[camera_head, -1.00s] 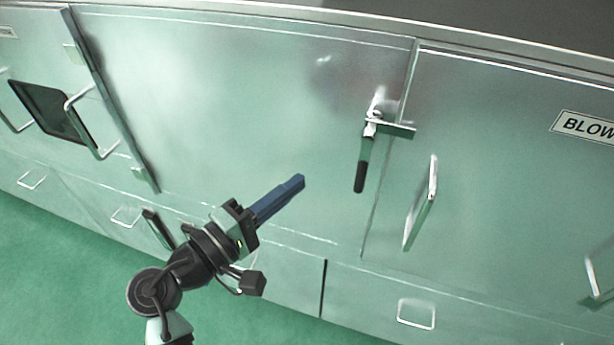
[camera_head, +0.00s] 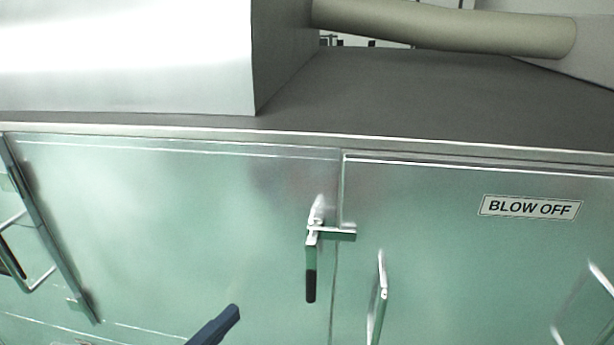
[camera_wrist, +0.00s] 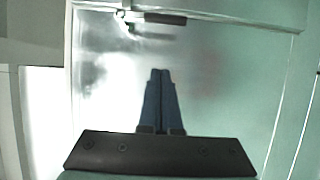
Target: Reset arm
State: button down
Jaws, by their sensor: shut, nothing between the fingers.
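My gripper (camera_head: 222,322) shows only by its blue fingers at the bottom edge of the head view; the rest of my arm is out of that picture. In the wrist view the two blue fingers of my gripper (camera_wrist: 160,75) lie together, shut and empty. They stand in front of a metal cabinet door (camera_head: 180,220) and appear apart from it. A latch handle (camera_head: 311,265) with a dark grip hangs down at the right edge of that door, right of and above the fingertips in the head view.
A door labelled BLOW OFF (camera_head: 530,207) with a bar handle (camera_head: 378,300) is to the right. A grey counter top (camera_head: 430,105) runs above the doors. Another bar handle (camera_head: 35,265) is at the left.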

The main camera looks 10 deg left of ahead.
jog(key=w+d+r+m+t+y, duration=0.1)
jog(key=w+d+r+m+y, duration=0.15)
jog(key=r, duration=0.45)
jog(key=w+d+r+m+t+y, duration=0.1)
jog(key=w+d+r+m+t, duration=0.15)
jog(key=r, duration=0.45)
jog(key=w+d+r+m+y, duration=0.2)
jog(key=d+r+m, duration=0.1)
jog(key=r, duration=0.4)
jog(key=s+d+r+m+t+y, duration=0.1)
jog(key=s+d+r+m+t, duration=0.1)
jog(key=s+r, duration=0.4)
jog(key=s+d+r+m+t+y, duration=0.1)
jog(key=s+d+r+t, duration=0.4)
jog(key=r, duration=0.8)
jog(key=shift+s+r+m+t+y, duration=0.25)
jog(key=shift+s+m+t+y, duration=0.15)
jog(key=shift+s+m, duration=0.3)
jog(key=shift+w, duration=0.1)
